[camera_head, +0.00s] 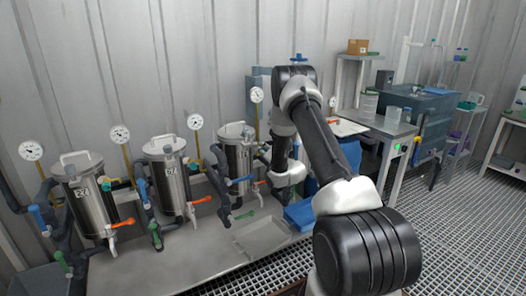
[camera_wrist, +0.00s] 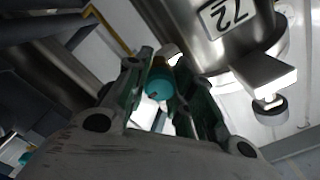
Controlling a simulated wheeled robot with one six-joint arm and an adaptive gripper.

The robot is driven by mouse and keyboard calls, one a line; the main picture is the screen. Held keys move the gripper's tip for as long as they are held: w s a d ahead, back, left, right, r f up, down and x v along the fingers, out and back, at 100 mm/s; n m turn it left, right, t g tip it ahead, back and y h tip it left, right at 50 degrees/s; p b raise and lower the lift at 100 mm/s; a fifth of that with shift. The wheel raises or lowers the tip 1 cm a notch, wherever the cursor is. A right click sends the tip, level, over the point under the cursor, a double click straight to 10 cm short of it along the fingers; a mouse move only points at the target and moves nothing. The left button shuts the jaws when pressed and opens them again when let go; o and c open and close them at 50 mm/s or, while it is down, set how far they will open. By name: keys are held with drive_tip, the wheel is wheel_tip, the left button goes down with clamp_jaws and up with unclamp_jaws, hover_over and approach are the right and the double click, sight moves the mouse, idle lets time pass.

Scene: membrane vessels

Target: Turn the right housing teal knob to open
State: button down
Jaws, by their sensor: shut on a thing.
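The teal knob (camera_wrist: 158,86) sits between the two fingers of my gripper (camera_wrist: 162,78) in the wrist view, and the fingers are shut on it. The right housing (camera_head: 236,154) is a shiny steel cylinder with a lid handle, in the middle of the head view. In the wrist view a steel housing (camera_wrist: 205,45) with a number label fills the upper right, close beside the fingers. In the head view my arm reaches to the right side of the right housing. The knob and fingertips cannot be made out there.
Two similar housings, left (camera_head: 88,196) and middle (camera_head: 168,180), stand in a row with gauges, blue and orange handles and pipes. A shallow tray (camera_head: 262,240) and a blue box (camera_head: 300,215) lie in front. A bench (camera_head: 385,124) with beakers stands to the right.

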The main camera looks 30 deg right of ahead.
drive_tip(key=n, duration=0.6)
drive_tip(key=shift+f, duration=0.1)
drive_tip(key=n, duration=1.1)
drive_tip(key=shift+n, duration=0.3)
drive_tip(key=n, duration=0.5)
drive_tip(key=shift+n, duration=0.3)
drive_tip(key=c, duration=1.2)
unclamp_jaws()
drive_tip(key=shift+o, duration=0.2)
